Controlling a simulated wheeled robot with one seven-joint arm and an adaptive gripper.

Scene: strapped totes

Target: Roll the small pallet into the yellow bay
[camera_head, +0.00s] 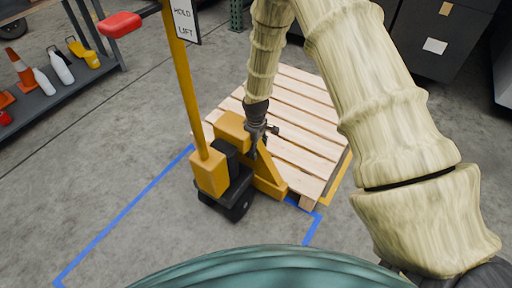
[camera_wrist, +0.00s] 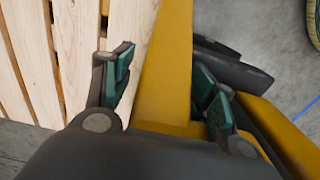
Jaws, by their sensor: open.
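The small wooden pallet (camera_head: 290,125) sits on the floor in the middle of the head view, with its slats also at the left of the wrist view (camera_wrist: 30,60). A yellow pallet jack (camera_head: 210,172) stands at its near left side, with one fork (camera_head: 268,178) reaching along or under the pallet. My gripper (camera_head: 254,150) points down over the jack's body. In the wrist view my gripper (camera_wrist: 165,90) is open, its teal-padded fingers apart on either side of a yellow bar (camera_wrist: 162,75); contact is unclear. A yellow floor line (camera_head: 340,180) shows beside the pallet's right edge; the rest of it is hidden.
Blue floor tape (camera_head: 120,218) runs around the near left of the jack. A shelf (camera_head: 60,88) with cones and bottles stands at left. Dark cabinets (camera_head: 425,45) stand at back right.

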